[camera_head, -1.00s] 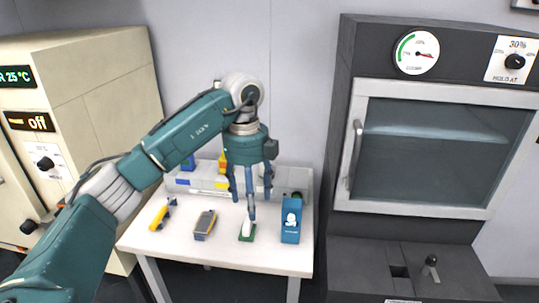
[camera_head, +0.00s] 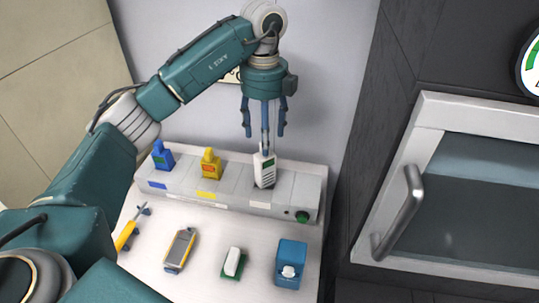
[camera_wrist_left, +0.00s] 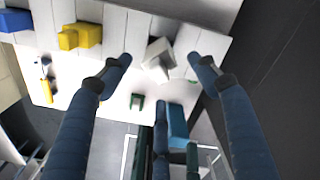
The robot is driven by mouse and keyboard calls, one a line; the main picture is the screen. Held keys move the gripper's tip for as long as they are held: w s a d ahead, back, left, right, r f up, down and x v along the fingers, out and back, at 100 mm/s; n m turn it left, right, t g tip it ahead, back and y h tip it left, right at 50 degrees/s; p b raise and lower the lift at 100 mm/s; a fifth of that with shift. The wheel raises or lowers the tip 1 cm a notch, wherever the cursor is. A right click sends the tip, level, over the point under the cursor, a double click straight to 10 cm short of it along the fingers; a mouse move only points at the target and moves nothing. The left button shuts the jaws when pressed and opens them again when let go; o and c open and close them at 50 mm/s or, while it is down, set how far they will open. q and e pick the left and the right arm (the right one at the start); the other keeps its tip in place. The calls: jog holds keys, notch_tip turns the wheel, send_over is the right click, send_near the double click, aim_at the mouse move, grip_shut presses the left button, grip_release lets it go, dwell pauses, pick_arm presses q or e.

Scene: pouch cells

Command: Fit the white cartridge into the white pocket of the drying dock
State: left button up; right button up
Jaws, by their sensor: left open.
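The white cartridge (camera_head: 264,170) stands at the right part of the grey drying dock (camera_head: 225,196), above a white label. It looks slightly tilted. I cannot tell whether it is fully seated, as the pocket's inside is hidden. My left gripper (camera_head: 264,142) is above it with fingers spread; one finger overlaps the cartridge's top in the head view. In the left wrist view the cartridge (camera_wrist_left: 158,55) shows between the open fingers (camera_wrist_left: 159,60), with no grip on it. My right gripper is not in view.
A blue cartridge (camera_head: 162,157) and a yellow cartridge (camera_head: 211,164) stand in the dock to the left. On the table lie a yellow-grey device (camera_head: 180,249), a white block on green (camera_head: 233,262) and a blue box (camera_head: 290,262). A dark cabinet stands right.

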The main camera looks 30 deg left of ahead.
aim_at(265, 165)
pick_arm(q)
jog(key=f, duration=0.4)
jog(key=shift+s+f+p, duration=0.15)
jog(key=shift+s+p, duration=0.2)
jog(key=shift+p, duration=0.05)
jog(key=shift+f, duration=0.3)
notch_tip(265, 165, down, 4)
jog(key=shift+w+f+p, duration=0.15)
jog(key=shift+f+p, duration=0.05)
jog(key=shift+p, duration=0.8)
jog(key=shift+f, duration=0.5)
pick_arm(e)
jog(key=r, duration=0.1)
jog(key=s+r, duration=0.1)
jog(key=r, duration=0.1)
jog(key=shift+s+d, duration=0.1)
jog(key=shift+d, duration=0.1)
pick_arm(q)
jog(key=c, duration=0.3)
grip_shut()
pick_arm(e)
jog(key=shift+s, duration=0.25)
